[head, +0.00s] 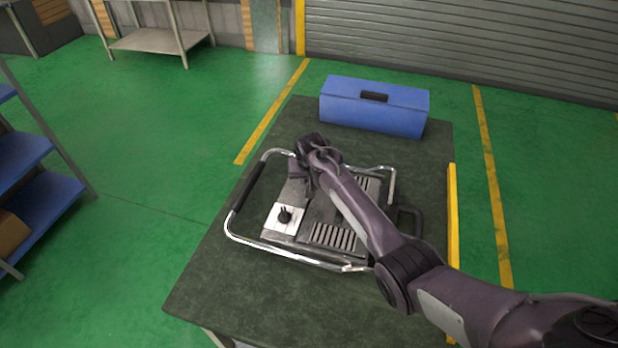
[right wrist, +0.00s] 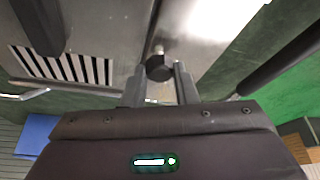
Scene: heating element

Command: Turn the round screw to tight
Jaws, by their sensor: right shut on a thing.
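The heating element (head: 320,236), a grey metal unit with slotted vents and a chrome tube frame, lies on the dark table. The round screw (right wrist: 158,68) is a small black knob on a silver stem in the right wrist view. My right gripper (right wrist: 160,80) has one finger on each side of it and is shut on it. In the head view my right gripper (head: 297,185) is over the left part of the unit, and the screw is hidden there. A black dial (head: 285,215) on a white plate is close in front of it. My left gripper is not in view.
A blue toolbox (head: 374,107) stands at the back of the dark green table (head: 235,290). The frame's black handle (head: 248,187) rises left of the gripper. The table's front left is clear. Shelves (head: 40,205) stand apart at left.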

